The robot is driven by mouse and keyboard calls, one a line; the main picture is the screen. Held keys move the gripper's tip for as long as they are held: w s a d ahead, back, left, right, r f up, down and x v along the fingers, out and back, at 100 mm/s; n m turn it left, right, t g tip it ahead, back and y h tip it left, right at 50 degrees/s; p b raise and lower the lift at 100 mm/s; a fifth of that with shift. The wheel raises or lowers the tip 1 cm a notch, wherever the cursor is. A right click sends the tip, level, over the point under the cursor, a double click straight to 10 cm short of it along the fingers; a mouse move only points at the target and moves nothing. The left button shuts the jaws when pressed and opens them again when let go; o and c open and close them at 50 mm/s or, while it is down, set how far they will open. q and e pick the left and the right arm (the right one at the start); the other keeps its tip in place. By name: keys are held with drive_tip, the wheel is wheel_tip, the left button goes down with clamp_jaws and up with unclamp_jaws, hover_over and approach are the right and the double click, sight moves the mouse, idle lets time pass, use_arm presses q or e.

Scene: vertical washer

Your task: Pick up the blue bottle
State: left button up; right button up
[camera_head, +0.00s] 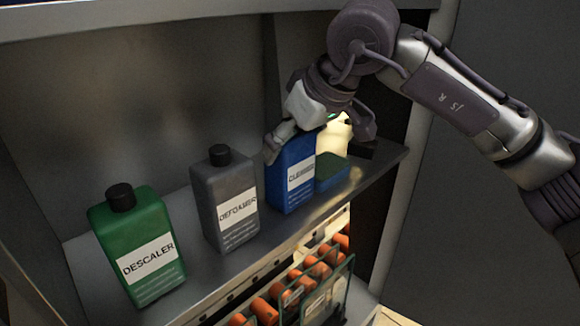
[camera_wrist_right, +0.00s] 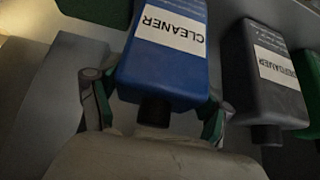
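The blue bottle (camera_head: 291,174), labelled CLEANER, stands upright on the metal shelf, right of the grey bottle. My right gripper (camera_head: 318,128) is at its top, reaching down from above; its fingers partly hide the bottle's cap. In the right wrist view the blue bottle (camera_wrist_right: 168,55) appears upside down with its black cap towards the palm. The open fingers of my right gripper (camera_wrist_right: 157,108), with green pads, are on either side of the bottle, very close to its sides. Whether the pads touch it is unclear. My left gripper is not in view.
A grey DEFOAMER bottle (camera_head: 224,200) and a green DESCALER bottle (camera_head: 138,248) stand to the left on the shelf (camera_head: 225,280). Below is a rack with orange-capped items (camera_head: 265,309).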

drive_tip(key=c, duration=0.8)
drive_tip(key=shift+c, duration=0.7)
drive_tip(key=shift+w+r, duration=0.1)
drive_tip(key=shift+r, duration=0.05)
